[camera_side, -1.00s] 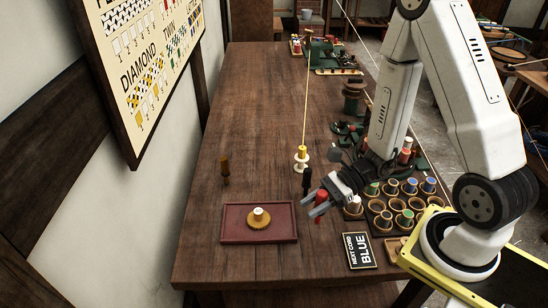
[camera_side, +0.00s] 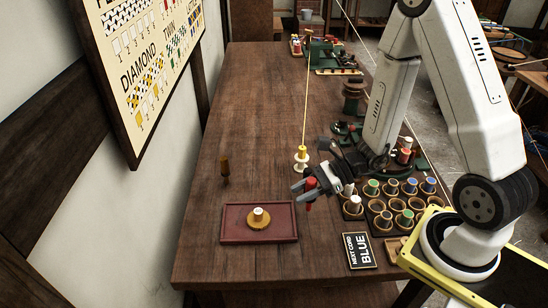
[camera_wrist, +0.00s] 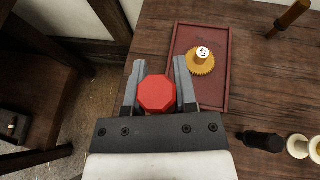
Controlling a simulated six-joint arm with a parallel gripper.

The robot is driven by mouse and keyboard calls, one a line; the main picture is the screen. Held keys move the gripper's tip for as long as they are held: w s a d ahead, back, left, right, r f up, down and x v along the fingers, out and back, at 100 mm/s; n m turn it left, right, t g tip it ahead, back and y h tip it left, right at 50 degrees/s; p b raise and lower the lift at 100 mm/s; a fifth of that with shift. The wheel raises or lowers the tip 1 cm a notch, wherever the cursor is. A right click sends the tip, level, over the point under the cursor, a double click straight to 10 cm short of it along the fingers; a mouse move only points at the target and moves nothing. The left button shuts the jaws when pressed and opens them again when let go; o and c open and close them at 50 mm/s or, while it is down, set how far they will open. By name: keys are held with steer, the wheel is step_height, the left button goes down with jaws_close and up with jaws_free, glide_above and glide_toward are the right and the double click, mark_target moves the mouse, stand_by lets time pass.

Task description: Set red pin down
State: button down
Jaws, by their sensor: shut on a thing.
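The red pin (camera_side: 309,186) is held between the fingers of my gripper (camera_side: 303,190), above the table near the left side of the bobbin rack. In the wrist view the pin's red, many-sided top (camera_wrist: 157,93) sits between the two grey fingertips of my gripper (camera_wrist: 158,88). The pin's lower end shows beneath the fingers in the side view, and it looks clear of the table, though the exact height is hard to tell.
A dark red tray (camera_side: 231,234) holds a gold toothed disc (camera_side: 258,223) with a white top marked 40. A brown pin (camera_side: 225,169) stands behind it. A black pin (camera_wrist: 262,140) stands near a yellow-white bobbin (camera_side: 301,160). The rack (camera_side: 388,230) and BLUE sign (camera_side: 359,252) are right.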

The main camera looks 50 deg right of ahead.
steer(key=w+d+r+m+t+h, duration=0.2)
steer(key=w+d+r+m, duration=0.1)
steer(key=w, duration=0.3)
steer(key=w+d+r+m+t+h, duration=0.2)
steer(key=w+d+m+t+h, duration=0.1)
steer(key=w, duration=0.3)
steer(key=w+d+f, duration=0.2)
steer(key=d, duration=1.3)
steer(key=shift+w+f+m, duration=0.15)
steer(key=shift+w+m, duration=0.15)
steer(key=shift+w, duration=0.05)
steer(key=shift+w+d, duration=0.1)
steer(key=w+d+f, duration=0.3)
steer(key=w+f, duration=0.6)
steer(key=w, duration=0.3)
steer(key=shift+w+d, duration=0.25)
steer(key=shift+d, duration=0.1)
steer(key=shift+f, duration=0.1)
